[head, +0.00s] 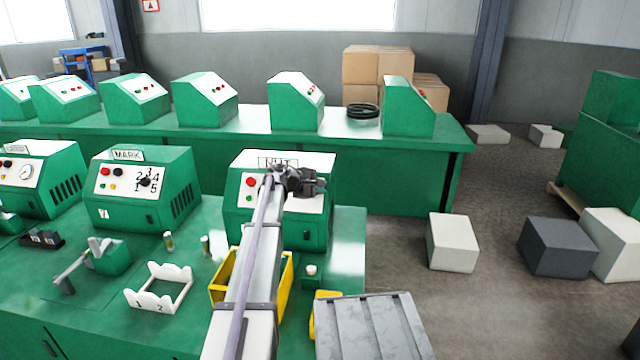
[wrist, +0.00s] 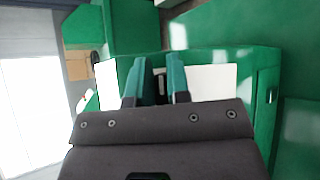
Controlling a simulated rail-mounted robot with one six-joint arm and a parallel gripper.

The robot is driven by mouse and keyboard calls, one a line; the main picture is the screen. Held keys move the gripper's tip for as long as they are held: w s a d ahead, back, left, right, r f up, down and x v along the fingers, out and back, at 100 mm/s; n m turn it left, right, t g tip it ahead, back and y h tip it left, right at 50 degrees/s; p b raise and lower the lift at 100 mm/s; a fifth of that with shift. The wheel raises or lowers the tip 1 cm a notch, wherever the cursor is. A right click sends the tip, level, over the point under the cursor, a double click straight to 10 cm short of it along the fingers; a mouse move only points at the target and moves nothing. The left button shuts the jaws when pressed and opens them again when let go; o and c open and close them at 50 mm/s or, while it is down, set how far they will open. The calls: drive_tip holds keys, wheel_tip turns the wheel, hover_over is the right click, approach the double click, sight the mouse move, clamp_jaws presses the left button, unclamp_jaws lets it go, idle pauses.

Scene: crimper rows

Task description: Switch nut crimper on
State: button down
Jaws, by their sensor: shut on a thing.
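The nut crimper (head: 236,222) is a green box with a slanted white front panel and a label reading NUT, at the middle of the head view. A red button (head: 250,182) shows on the left of its panel. My gripper (head: 312,184) is in front of the panel and covers much of it. In the wrist view, the two teal fingers (wrist: 156,78) are close together against the white panel (wrist: 212,82). They are shut on a small dark part, seemingly the panel's knob (wrist: 160,78), mostly hidden by the fingers. Its turned position cannot be told.
The mark crimper (head: 150,210) stands to the left, with a numbered dial. A yellow bin (head: 286,283) lies below my arm, a white numbered holder (head: 160,292) left of it. A grey box (head: 372,325) stands at front right. The floor beyond has loose blocks.

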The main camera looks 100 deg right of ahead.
drive_tip(key=shift+w+f+m, duration=0.1)
drive_tip(key=shift+w+m, duration=0.05)
drive_tip(key=shift+m, duration=0.25)
drive_tip(key=c, duration=1.2)
unclamp_jaws()
drive_tip(key=shift+d, duration=0.1)
drive_tip(key=shift+o, duration=0.4)
drive_tip(key=shift+d+f, duration=0.2)
drive_tip(key=shift+w+a+r+p, duration=0.1)
drive_tip(key=shift+a+r+p, duration=0.1)
drive_tip(key=shift+r+p, duration=0.1)
drive_tip(key=p+v, duration=0.5)
drive_tip(key=v, duration=0.5)
drive_tip(key=shift+w, duration=0.2)
drive_tip(key=shift+d+r, duration=0.1)
drive_tip(key=shift+r, duration=0.05)
